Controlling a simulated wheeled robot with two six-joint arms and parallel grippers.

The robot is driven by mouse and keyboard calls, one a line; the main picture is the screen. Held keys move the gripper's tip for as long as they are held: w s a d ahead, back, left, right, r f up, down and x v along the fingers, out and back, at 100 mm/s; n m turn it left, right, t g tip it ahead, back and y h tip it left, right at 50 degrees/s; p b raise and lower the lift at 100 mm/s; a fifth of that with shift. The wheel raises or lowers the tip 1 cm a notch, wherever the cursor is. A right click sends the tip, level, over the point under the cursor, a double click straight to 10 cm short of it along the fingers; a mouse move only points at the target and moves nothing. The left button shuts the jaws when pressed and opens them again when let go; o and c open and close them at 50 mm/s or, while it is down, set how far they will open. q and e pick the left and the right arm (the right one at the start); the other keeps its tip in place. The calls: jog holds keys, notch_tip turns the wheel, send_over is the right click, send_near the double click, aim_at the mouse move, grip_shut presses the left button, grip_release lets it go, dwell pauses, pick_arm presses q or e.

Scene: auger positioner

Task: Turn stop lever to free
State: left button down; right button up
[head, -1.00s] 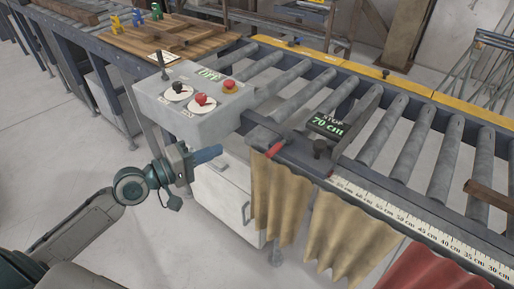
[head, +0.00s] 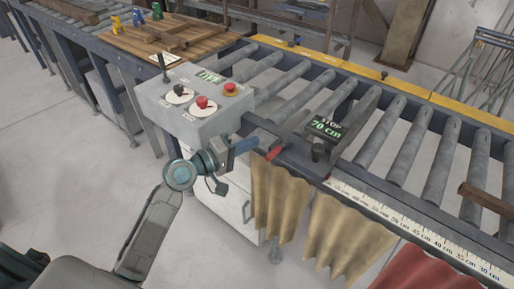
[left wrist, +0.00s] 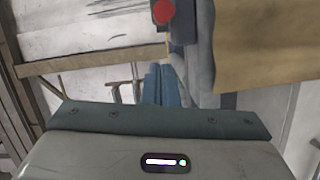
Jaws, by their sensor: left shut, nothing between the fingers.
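The stop carriage sits on the near rail, with its display (head: 327,127) reading "STOP 70 cm". A short red-ended lever (head: 273,153) sticks out at the carriage's left front; its red end also shows at the top of the left wrist view (left wrist: 163,12). A dark knob (head: 317,150) stands beside the display. My left gripper (head: 254,144) is shut and empty, its blue fingers just left of the red lever end. In the left wrist view the shut fingers (left wrist: 161,80) point toward the lever, with a visible gap. My right gripper is out of view.
A grey control box (head: 196,103) with knobs and a red button stands close to the left of my gripper. Tan curtains (head: 280,200) hang below the rail. A white ruler (head: 420,230) runs along the near rail, beside the rollers (head: 385,130).

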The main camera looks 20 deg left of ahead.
aim_at(278, 149)
pick_arm(q)
jog(key=d, duration=0.1)
jog(key=s+d, duration=0.1)
jog(key=p, duration=0.1)
jog(key=shift+s+d+f, duration=0.2)
jog(key=shift+d+f, duration=0.1)
jog(key=shift+d, duration=0.1)
